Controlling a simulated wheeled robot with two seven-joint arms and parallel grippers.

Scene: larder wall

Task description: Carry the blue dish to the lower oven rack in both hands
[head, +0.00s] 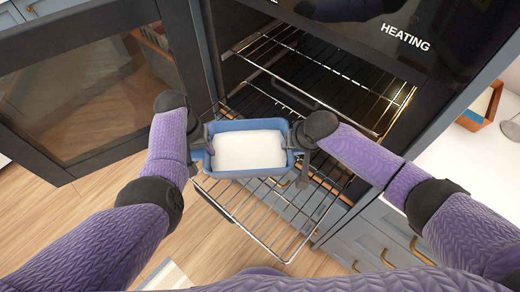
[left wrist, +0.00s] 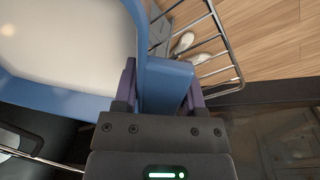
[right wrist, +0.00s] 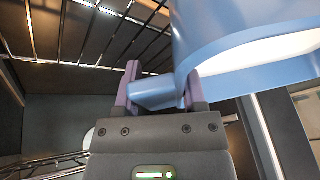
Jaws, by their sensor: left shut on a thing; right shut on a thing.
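The blue dish (head: 248,172) with a pale filling is held between my two grippers in the head view, over the pulled-out lower oven rack (head: 245,215). My left gripper (head: 198,148) is shut on the dish's left handle; the left wrist view shows its fingers (left wrist: 160,88) on either side of the blue handle (left wrist: 165,85). My right gripper (head: 298,138) is shut on the right handle, which shows between its fingers (right wrist: 165,92) in the right wrist view. The dish looks roughly level. I cannot tell whether its underside touches the rack.
The oven is open, with an upper rack (head: 330,75) inside. The dark oven door (head: 85,85) stands open on the left. A white counter (head: 455,150) with a brown container (head: 480,107) lies to the right. Drawers (head: 375,240) are below the oven's right side.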

